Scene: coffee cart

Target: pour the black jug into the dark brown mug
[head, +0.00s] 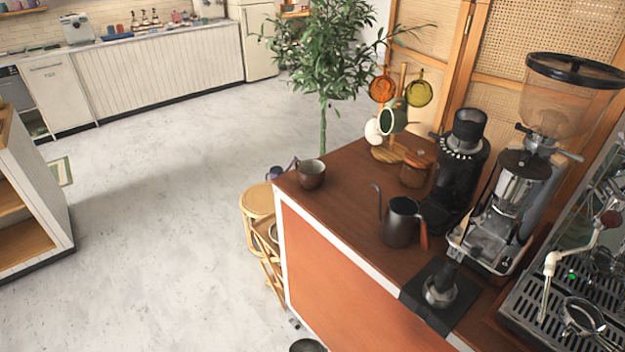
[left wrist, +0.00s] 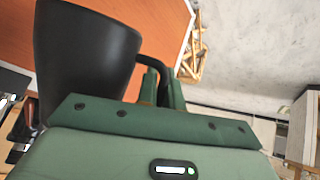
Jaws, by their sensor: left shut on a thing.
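A black jug (left wrist: 85,60) fills the upper left of the left wrist view. My left gripper (left wrist: 160,82), with green fingers, is shut on its handle and holds it beside the cart's orange panel. In the head view a dark round rim (head: 308,346), seemingly the jug's, is cut off by the bottom edge; its contents cannot be made out. The dark brown mug (head: 311,175) stands upright near the left end of the cart's wooden top, apart from the jug. My right gripper is in neither view.
On the cart top (head: 345,215) stand a dark gooseneck kettle (head: 402,222), a wooden-lidded pot (head: 416,170), a mug tree (head: 403,150), a black grinder (head: 458,165) and a second grinder (head: 510,205). An espresso machine (head: 575,305) is at right. The top around the mug is mostly clear.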

